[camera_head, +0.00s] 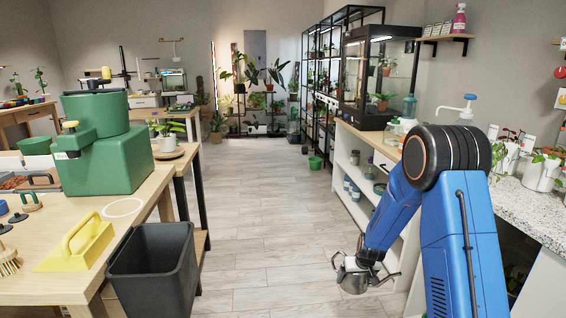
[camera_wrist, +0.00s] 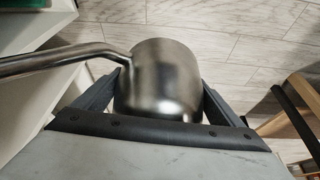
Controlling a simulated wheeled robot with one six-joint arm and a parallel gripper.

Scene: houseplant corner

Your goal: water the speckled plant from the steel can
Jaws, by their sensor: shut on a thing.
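The steel can (camera_head: 353,280) is held low above the floor beside the right-hand shelves, at the end of my blue arm. In the wrist view the steel can (camera_wrist: 163,75) is between the two dark fingers of my gripper (camera_wrist: 158,98), one on each side. Its thin spout (camera_wrist: 60,60) runs off to the left edge. The inside of the can is hidden. A leafy plant in a white pot (camera_head: 166,142) stands on a small table at left. More potted plants (camera_head: 541,170) stand on the right counter. I cannot tell which plant is speckled.
A black bin (camera_head: 152,268) stands by the left bench, which bears a green machine (camera_head: 108,160) and a yellow float (camera_head: 75,245). White shelving (camera_head: 350,155) lines the right. The wooden floor (camera_head: 262,215) between is clear, with a green pot (camera_head: 315,162) farther back.

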